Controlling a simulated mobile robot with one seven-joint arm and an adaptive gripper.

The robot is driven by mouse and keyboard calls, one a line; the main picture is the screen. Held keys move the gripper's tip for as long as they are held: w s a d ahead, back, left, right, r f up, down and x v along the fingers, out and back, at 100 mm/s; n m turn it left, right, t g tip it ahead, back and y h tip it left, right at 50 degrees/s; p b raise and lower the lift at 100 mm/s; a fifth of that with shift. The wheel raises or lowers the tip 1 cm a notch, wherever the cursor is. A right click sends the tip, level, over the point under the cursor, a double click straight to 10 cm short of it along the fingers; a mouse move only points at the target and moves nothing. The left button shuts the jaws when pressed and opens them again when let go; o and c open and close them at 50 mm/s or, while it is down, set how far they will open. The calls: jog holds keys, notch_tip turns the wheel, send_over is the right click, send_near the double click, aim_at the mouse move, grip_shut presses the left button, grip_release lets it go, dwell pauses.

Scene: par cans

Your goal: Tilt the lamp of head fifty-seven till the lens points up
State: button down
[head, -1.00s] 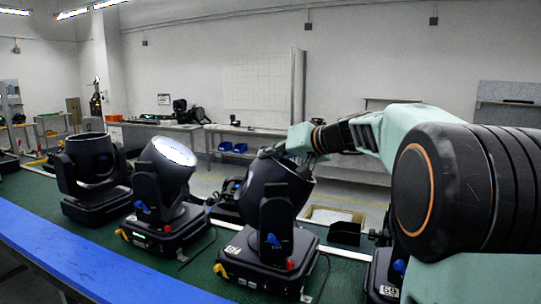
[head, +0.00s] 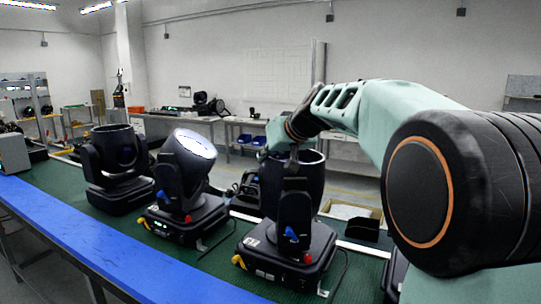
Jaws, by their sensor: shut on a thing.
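Head fifty-seven is the black moving head at the centre front, with a white label on its base (head: 286,252). Its lamp (head: 315,185) stands close to upright in the yoke, with its open rim at the top. The lens face itself cannot be seen from this side. My gripper (head: 292,150) comes in from the right and is shut on the rim at the lamp's upper left. The fingertips are small and partly hidden against the dark lamp.
A head with a bright lens (head: 195,143) stands to the left, and another head (head: 115,168) beyond it. An open cardboard box (head: 350,211) lies behind fifty-seven on the right. A blue strip (head: 80,245) edges the green bench top (head: 165,262). My arm covers the right side.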

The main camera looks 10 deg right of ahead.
jog(key=shift+s+a+f, duration=0.1)
jog(key=shift+a+f, duration=0.4)
jog(key=shift+a, duration=0.2)
jog(key=c, duration=2.1)
grip_release()
jog(key=shift+a, duration=0.1)
jog(key=shift+d+r, duration=0.15)
jog(key=shift+d, duration=0.1)
jog(key=shift+s+d+r, duration=0.15)
jog(key=shift+s+r, duration=0.1)
jog(key=v, duration=1.1)
